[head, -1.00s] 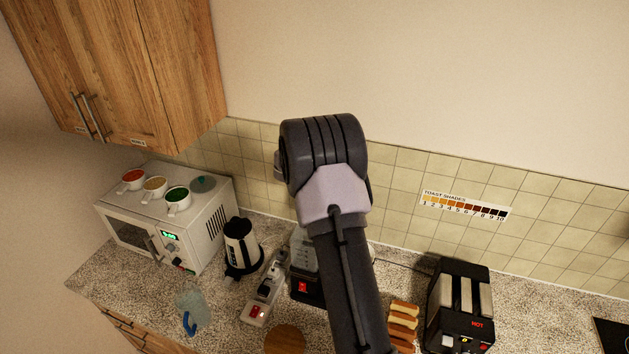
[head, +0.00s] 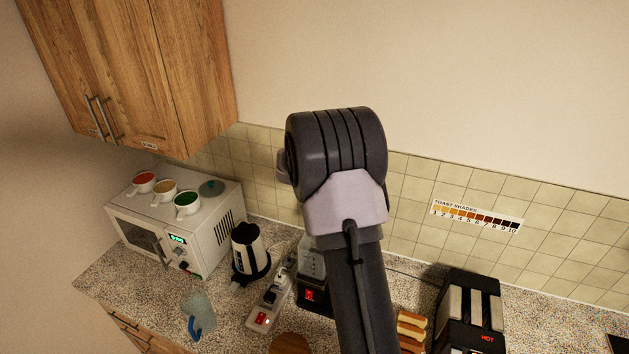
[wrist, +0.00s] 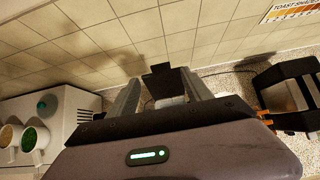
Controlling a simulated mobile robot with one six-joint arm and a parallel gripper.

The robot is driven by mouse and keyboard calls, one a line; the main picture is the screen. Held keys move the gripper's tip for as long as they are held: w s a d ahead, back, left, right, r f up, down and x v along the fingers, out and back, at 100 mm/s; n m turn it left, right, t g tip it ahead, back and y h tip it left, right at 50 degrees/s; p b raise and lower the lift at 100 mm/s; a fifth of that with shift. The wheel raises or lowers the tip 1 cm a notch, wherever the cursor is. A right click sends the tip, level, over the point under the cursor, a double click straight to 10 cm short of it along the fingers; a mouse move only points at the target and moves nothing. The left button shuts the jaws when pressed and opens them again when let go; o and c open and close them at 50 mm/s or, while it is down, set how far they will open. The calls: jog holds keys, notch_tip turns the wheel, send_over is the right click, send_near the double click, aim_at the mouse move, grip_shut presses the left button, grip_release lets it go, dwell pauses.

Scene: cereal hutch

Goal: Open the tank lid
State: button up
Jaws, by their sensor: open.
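The appliance with a translucent grey tank (head: 312,260) and a black base with a red switch stands on the counter, partly hidden behind my arm in the head view. My gripper (wrist: 161,84) shows in the wrist view with two grey fingers apart. A dark square panel (wrist: 160,76) shows between and just beyond the fingertips, with a pale surface below it. I cannot tell whether this panel is the tank lid or whether a finger touches it. In the head view the fingers are hidden behind my wrist.
A black kettle (head: 250,252) and a power strip (head: 270,300) stand left of the tank. A microwave (head: 170,228) with cups on top is farther left, a blue-handled jug (head: 198,312) in front. Toast slices (head: 411,328) and a toaster (head: 471,312) are at right. The tiled wall is close behind.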

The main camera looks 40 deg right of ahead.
jog(key=v, duration=1.3)
